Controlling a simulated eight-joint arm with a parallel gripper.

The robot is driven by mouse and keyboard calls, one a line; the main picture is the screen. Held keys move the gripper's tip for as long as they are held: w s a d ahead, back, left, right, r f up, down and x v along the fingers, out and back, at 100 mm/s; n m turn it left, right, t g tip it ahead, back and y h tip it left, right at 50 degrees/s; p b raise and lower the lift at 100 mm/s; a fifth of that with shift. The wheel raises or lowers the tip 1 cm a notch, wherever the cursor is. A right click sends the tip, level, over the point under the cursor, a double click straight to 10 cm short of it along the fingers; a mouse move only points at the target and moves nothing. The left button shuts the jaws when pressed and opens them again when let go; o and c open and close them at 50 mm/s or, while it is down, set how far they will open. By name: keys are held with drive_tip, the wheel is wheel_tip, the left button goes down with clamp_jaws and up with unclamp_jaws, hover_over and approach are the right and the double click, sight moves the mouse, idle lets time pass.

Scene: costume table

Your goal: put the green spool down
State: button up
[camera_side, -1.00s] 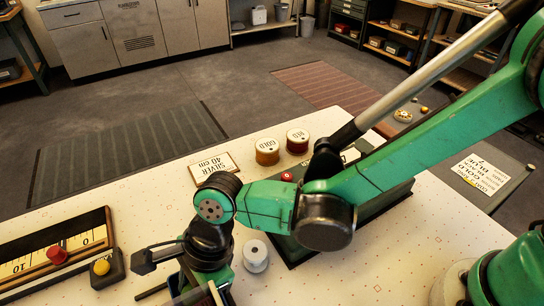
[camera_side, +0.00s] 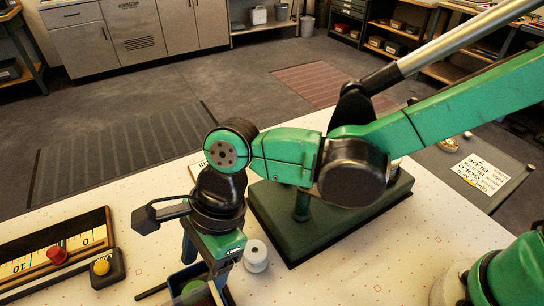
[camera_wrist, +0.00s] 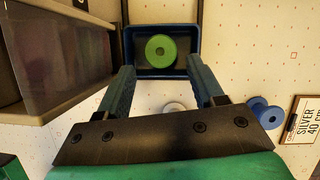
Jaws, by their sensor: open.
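The green spool (camera_wrist: 160,50) lies in a small blue bin (camera_wrist: 194,32), seen from above with its flat face and centre hole showing. In the side view, the green spool (camera_side: 194,290) shows low in the blue bin (camera_side: 176,279), partly hidden by my gripper. My gripper (camera_wrist: 161,70) is open and empty above the bin. Its two fingers stand wide apart on either side of the spool, clear of it in the wrist view.
A white spool (camera_side: 256,254) stands right of the bin. A dark green box (camera_side: 330,222) is behind it. The wrist view shows a blue spool (camera_wrist: 262,112) and a SILVER card (camera_wrist: 304,120).

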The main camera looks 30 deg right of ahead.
drive_tip(key=v, duration=0.6)
drive_tip(key=w+d+r+n+t+h, duration=0.1)
drive_tip(key=d+n+t+h, duration=0.3)
drive_tip(key=d+n, duration=1.2)
drive_tip(key=w+d+t, duration=0.1)
drive_tip(key=d+t, duration=0.3)
drive_tip(key=d, duration=0.8)
drive_tip(key=shift+w+h, duration=0.25)
drive_tip(key=shift+h, duration=0.05)
